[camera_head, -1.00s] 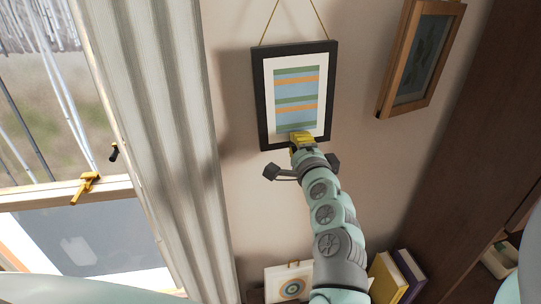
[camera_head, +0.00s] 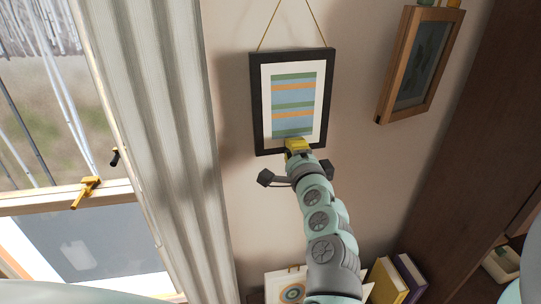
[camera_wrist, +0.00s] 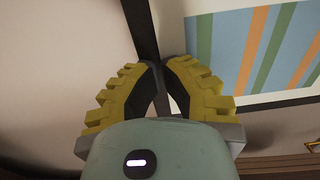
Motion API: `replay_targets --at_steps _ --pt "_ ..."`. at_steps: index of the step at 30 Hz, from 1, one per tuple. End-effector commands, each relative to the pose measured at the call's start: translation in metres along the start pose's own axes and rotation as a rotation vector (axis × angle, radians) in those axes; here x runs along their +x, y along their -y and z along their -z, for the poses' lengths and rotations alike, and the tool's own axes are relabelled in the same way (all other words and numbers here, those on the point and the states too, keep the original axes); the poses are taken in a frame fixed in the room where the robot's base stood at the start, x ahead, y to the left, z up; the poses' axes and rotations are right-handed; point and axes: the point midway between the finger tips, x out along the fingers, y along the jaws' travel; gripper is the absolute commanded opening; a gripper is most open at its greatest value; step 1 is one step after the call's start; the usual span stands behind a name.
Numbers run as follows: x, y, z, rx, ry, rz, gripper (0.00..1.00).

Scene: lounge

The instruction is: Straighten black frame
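The black frame (camera_head: 256,105) hangs on the wall by a cord. It holds a white mat and a print of blue, green and orange stripes. In the head view its top edge rises a little to the right, though the camera looks at an angle. My gripper (camera_head: 298,147) is at the middle of its bottom edge.
A wooden frame (camera_head: 393,65) hangs to the right. A curtain (camera_head: 175,130) and a window with a yellow handle (camera_head: 86,191) are on the left. Below are a small target picture (camera_head: 290,285) and upright books (camera_head: 400,278). A dark cabinet (camera_head: 455,160) stands on the right.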

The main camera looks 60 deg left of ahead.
Motion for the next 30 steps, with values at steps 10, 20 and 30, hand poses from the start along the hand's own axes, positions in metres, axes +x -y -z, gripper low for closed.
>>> replay_targets --at_steps 10,20,30 --pt "0.0 0.0 -0.005 -0.002 0.002 -0.001 0.0" --pt "-0.002 0.0 -0.006 -0.002 0.0 0.0 0.0" --pt "-0.019 -0.001 -0.007 0.001 0.001 -0.001 0.0"
